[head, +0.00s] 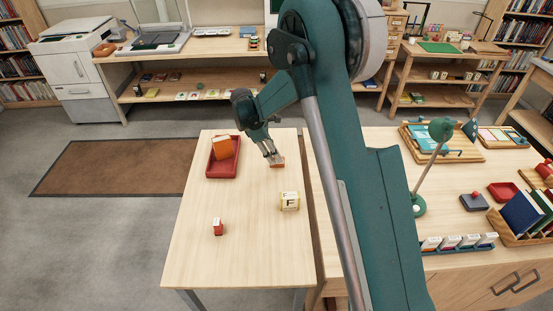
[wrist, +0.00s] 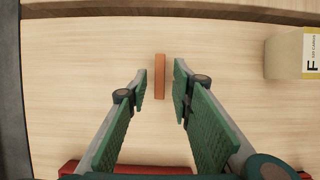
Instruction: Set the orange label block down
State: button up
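The orange label block (head: 278,165) is at the far end of the front table, just beyond my gripper's fingertips. In the wrist view the orange block (wrist: 159,77) shows as a narrow upright bar between the fingertips. A gap of bare wood shows on both sides of it, so neither finger appears to touch it. It looks to rest on the table. My gripper (wrist: 161,83) is open, its two green padded fingers apart; in the head view my gripper (head: 272,158) points down at the block.
A red tray (head: 224,174) holding an orange piece (head: 221,147) stands left of the block. A cream box (head: 289,208) with a yellow label is nearer on the right. A small red block (head: 218,229) stands nearer still. The table's near half is mostly clear.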

jog(key=v, duration=0.8)
jog(key=shift+a+r+p, duration=0.2)
jog(key=shift+r+p, duration=0.15)
jog(key=shift+p, duration=0.1)
dwell(0.3)
jog(key=s+d+r+m+t+y, duration=0.3)
jog(key=s+d+r+m, duration=0.5)
jog(key=s+d+r, duration=0.95)
jog(key=s+d+m+t, duration=0.2)
jog(key=s+m, duration=0.3)
jog(key=s, duration=0.8)
jog(key=s+d+m+t+y, duration=0.1)
jog(key=s+d+m, duration=0.3)
jog(key=s, duration=0.8)
jog(key=shift+s+r+m+t, duration=0.35)
jog(key=shift+r+m+t, duration=0.15)
jog(key=shift+t, duration=0.1)
